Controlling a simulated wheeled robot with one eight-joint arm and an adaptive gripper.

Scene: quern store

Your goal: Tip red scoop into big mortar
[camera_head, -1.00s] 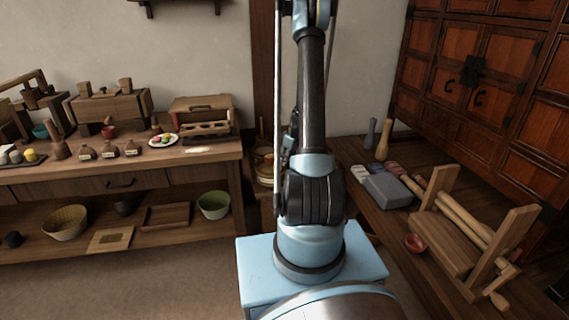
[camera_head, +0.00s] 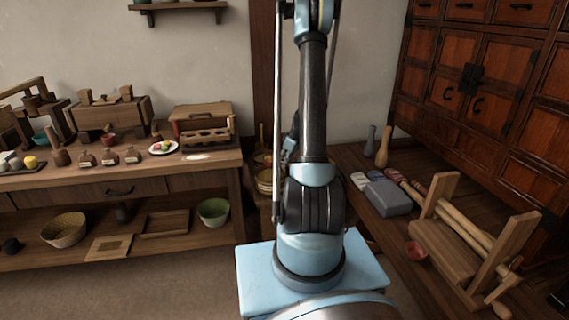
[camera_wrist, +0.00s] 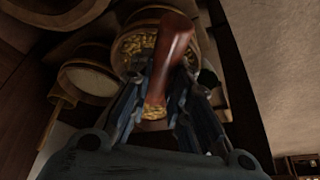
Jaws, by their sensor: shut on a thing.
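In the wrist view my gripper (camera_wrist: 155,95) is shut on a smooth, dark red-brown thing (camera_wrist: 174,45), which looks like the red scoop. It is long and runs up the picture away from the fingers. Behind it is a round container (camera_wrist: 135,45) of yellow grain. More yellow grain shows between the fingers; I cannot tell whether it is in the scoop. A round wooden vessel with a pale inside (camera_wrist: 88,80) is left of the grain. I cannot tell which vessel is the big mortar.
A long table (camera_head: 205,167) with jars, boxes and a plate is at left. Round vessels (camera_head: 264,182) stand low beside its right end. At right, a bench holds a grey block (camera_head: 388,198), a wooden roller frame (camera_head: 470,240) and a small red bowl (camera_head: 417,253). Red-brown cabinets stand behind.

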